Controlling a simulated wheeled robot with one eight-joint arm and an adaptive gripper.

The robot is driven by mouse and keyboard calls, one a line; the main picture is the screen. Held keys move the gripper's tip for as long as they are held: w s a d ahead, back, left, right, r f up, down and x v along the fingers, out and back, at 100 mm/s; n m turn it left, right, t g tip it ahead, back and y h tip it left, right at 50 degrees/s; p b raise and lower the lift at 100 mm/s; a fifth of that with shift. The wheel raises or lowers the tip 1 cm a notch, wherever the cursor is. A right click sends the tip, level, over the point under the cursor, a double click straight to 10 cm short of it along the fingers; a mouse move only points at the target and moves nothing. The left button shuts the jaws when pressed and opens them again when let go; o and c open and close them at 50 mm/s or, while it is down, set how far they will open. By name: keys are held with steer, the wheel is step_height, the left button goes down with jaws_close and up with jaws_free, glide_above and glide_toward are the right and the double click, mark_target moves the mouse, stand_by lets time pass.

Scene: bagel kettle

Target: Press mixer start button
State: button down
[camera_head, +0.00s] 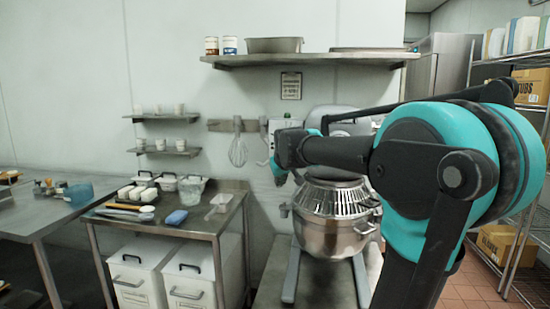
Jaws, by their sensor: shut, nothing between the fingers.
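The mixer stands at the centre against the back wall, with a steel bowl (330,238) under a wire guard (333,200). Its grey upper housing (340,118) shows partly behind my arm. A light control box (284,125) sits on the wall side, left of the housing. The start button cannot be made out at this size. My arm reaches from the right across the front of the mixer head, and its dark wrist end lies just in front of and below the control box. My gripper's fingers are hidden behind the wrist, so no contact with the box can be seen.
A whisk (238,150) hangs left of the control box. A steel side table (200,222) with containers stands at left, white bins (140,275) beneath. A shelf (310,60) runs above the mixer. A wire rack (535,240) with boxes stands at right.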

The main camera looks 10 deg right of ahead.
steer(key=w+a+r, duration=0.2)
steer(key=w+r, duration=0.1)
steer(key=r, duration=0.3)
steer(key=shift+w+a+r+n+t, duration=0.15)
steer(key=shift+w+r+n+t, duration=0.1)
steer(key=shift+n+t, duration=0.15)
steer(key=w+d, duration=0.2)
steer(key=w, duration=0.6)
steer(key=shift+w+d, duration=0.15)
steer(key=shift+d, duration=0.2)
steer(key=shift+w, duration=0.1)
stand_by(0.9)
steer(key=shift+w+d, duration=0.15)
steer(key=shift+w, duration=0.2)
